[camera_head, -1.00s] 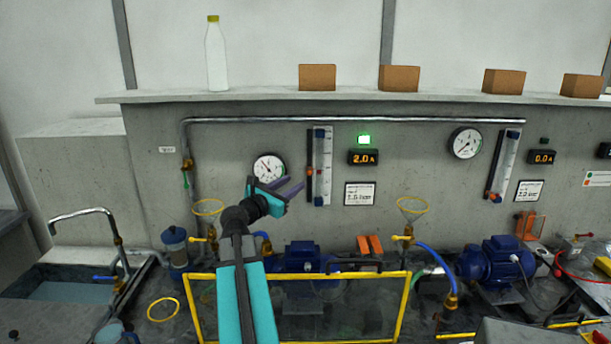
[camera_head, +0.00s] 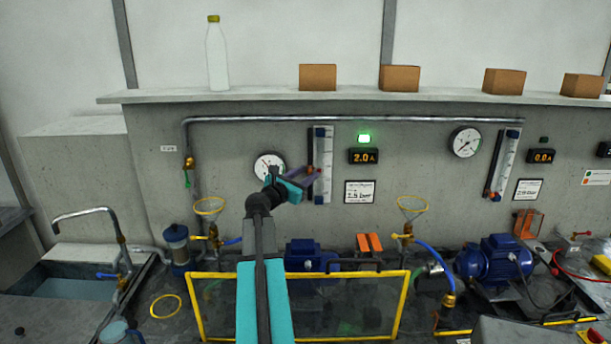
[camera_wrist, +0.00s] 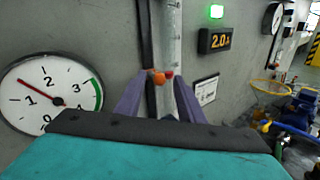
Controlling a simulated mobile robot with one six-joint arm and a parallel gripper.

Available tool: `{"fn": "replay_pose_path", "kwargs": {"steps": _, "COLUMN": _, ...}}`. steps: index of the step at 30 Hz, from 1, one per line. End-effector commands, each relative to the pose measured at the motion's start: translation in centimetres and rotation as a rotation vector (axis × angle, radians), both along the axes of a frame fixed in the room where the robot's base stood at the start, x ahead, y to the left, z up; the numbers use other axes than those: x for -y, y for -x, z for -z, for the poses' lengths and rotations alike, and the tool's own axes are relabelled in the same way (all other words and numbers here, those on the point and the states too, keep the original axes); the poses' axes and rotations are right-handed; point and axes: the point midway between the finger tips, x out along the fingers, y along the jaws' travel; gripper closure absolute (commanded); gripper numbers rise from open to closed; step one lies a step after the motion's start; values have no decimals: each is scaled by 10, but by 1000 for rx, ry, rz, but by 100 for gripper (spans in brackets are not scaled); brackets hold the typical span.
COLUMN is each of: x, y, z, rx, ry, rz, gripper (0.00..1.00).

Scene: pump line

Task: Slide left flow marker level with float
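The left flow meter is a pale upright tube and scale (camera_head: 322,150) beside a dark rail on the wall; it also shows in the wrist view (camera_wrist: 174,40). An orange marker (camera_wrist: 158,78) sits on the rail, with a small red piece, apparently the float (camera_wrist: 169,74), close on its right and about level or slightly higher. My gripper (camera_wrist: 158,90) is open, its two purple fingers apart on either side of the marker in the picture. I cannot tell whether they touch it. In the head view my gripper (camera_head: 312,178) covers the lower rail.
A round dial gauge (camera_head: 269,167) is left of the meter. A lit display (camera_head: 364,156) and a white label (camera_head: 359,191) are on its right. A yellow-framed clear panel (camera_head: 350,305), funnels and a blue pump (camera_head: 305,254) stand below. A second flow meter (camera_head: 504,160) is farther right.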

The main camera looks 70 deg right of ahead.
Motion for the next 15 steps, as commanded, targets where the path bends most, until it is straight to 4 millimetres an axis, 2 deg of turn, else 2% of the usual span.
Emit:
{"fn": "replay_pose_path", "kwargs": {"steps": 5, "x": 0, "y": 0, "z": 0, "rx": 0, "ry": 0, "rz": 0, "gripper": 65}}
{"fn": "replay_pose_path", "kwargs": {"steps": 11, "x": 0, "y": 1, "z": 0, "rx": 0, "ry": 0, "rz": 1, "gripper": 97}}
{"fn": "replay_pose_path", "kwargs": {"steps": 12, "x": 0, "y": 1, "z": 0, "rx": 0, "ry": 0, "rz": 2, "gripper": 100}}
{"fn": "replay_pose_path", "kwargs": {"steps": 15, "x": 0, "y": 1, "z": 0, "rx": 0, "ry": 0, "rz": 2, "gripper": 100}}
